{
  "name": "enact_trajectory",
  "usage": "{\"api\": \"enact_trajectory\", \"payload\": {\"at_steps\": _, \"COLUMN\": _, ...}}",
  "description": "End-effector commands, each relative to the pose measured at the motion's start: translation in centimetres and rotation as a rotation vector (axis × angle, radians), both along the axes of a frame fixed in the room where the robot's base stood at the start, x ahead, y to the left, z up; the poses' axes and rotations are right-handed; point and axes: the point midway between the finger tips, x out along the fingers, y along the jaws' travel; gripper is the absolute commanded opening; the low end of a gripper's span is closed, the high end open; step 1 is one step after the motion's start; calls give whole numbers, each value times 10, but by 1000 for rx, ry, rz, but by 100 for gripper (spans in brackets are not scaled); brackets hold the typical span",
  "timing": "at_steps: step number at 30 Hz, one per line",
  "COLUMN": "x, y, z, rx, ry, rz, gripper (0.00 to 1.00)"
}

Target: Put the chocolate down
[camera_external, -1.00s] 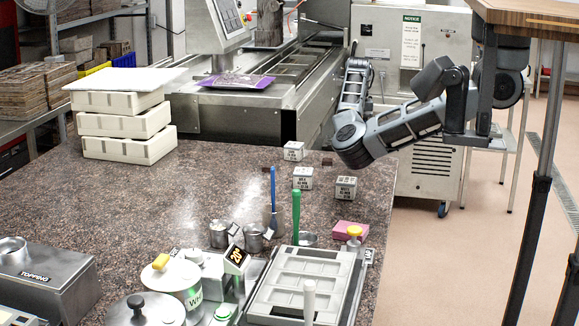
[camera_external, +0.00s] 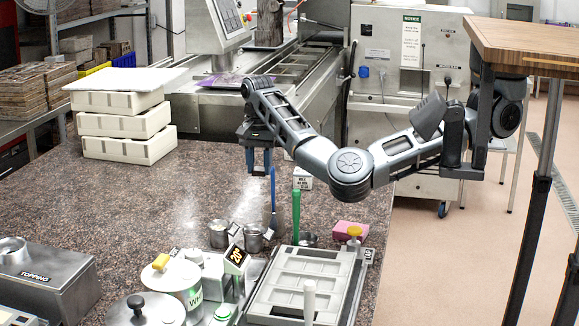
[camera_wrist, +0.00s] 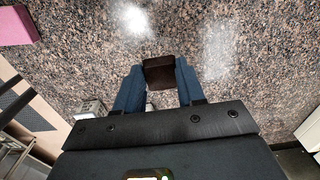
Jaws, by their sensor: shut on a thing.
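The chocolate (camera_wrist: 159,76) is a small dark brown block in the wrist view. It sits between the two blue fingers of my gripper (camera_wrist: 158,68), which is shut on it. In the external view my gripper (camera_external: 258,168) points down over the speckled brown counter (camera_external: 150,205), left of the labelled cubes. The chocolate is hard to make out there. I cannot tell the exact gap between it and the counter.
A labelled cube (camera_external: 303,181) stands right of my gripper, partly behind my arm. A blue-handled tool (camera_external: 273,190) and a green-handled tool (camera_external: 296,215) stand nearer the camera. White moulds (camera_external: 125,150) are stacked at left. The counter's left middle is clear.

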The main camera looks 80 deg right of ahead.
Motion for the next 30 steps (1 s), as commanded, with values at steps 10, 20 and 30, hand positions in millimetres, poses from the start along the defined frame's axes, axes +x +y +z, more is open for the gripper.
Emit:
{"api": "enact_trajectory", "payload": {"at_steps": 10, "x": 11, "y": 30, "z": -12, "rx": 0, "ry": 1, "rz": 1, "gripper": 10}}
{"api": "enact_trajectory", "payload": {"at_steps": 20, "x": 39, "y": 90, "z": -52, "rx": 0, "ry": 2, "rz": 1, "gripper": 10}}
{"api": "enact_trajectory", "payload": {"at_steps": 30, "x": 50, "y": 114, "z": -72, "rx": 0, "ry": 0, "rz": -4, "gripper": 10}}
